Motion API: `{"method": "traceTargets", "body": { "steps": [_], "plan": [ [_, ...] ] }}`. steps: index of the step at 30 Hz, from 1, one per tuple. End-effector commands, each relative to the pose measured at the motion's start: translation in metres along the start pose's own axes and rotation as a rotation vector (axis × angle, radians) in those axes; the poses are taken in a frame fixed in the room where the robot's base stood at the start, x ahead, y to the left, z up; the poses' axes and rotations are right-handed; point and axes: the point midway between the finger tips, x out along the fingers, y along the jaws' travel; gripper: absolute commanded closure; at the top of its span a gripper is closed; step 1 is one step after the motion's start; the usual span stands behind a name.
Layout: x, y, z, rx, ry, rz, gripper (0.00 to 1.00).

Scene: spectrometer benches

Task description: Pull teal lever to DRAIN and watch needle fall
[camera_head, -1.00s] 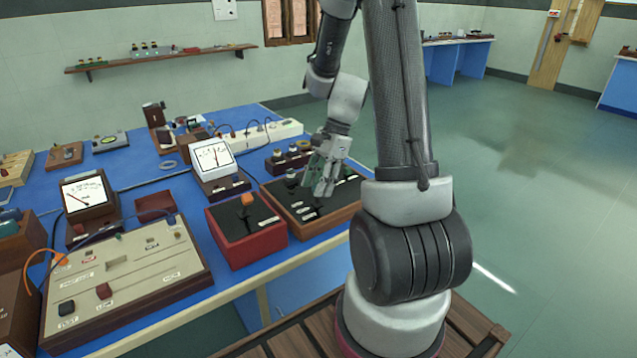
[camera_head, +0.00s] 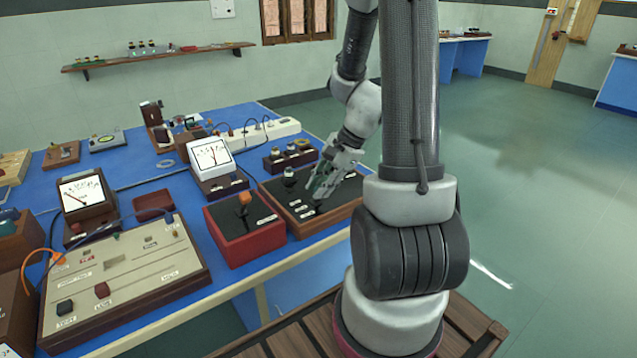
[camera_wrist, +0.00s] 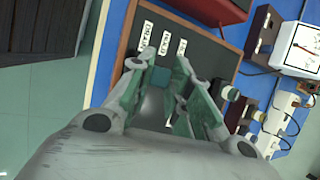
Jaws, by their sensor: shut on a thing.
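A wooden box with a dark top (camera_head: 328,221) stands at the bench's right edge in the head view. My gripper (camera_head: 322,187) is low over its right part, tilted. In the wrist view, my gripper (camera_wrist: 160,98) is shut on a teal lever (camera_wrist: 157,76), whose teal end shows between the fingers. Its lower part is mostly hidden. Three white labels (camera_wrist: 165,43) lie in a row just beyond it; I cannot read them surely. A white needle meter (camera_head: 211,156) stands behind the boxes, its needle near mid-scale; its face also shows in the wrist view (camera_wrist: 303,46).
A red box with an orange-topped lever (camera_head: 243,245) stands just left of the wooden box. A cream control panel (camera_head: 125,275) and a second meter (camera_head: 82,195) stand farther left. Open floor is at right.

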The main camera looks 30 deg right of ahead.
Motion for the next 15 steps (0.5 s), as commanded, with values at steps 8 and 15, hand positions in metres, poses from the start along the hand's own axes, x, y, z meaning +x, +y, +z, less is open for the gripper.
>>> {"method": "traceTargets", "body": {
  "steps": [8, 15],
  "plan": [
    [0.000, 0.012, -0.001, -0.050, 0.001, -0.138, 1.00],
    [0.001, 0.015, -0.001, -0.077, 0.001, -0.193, 1.00]
  ]
}}
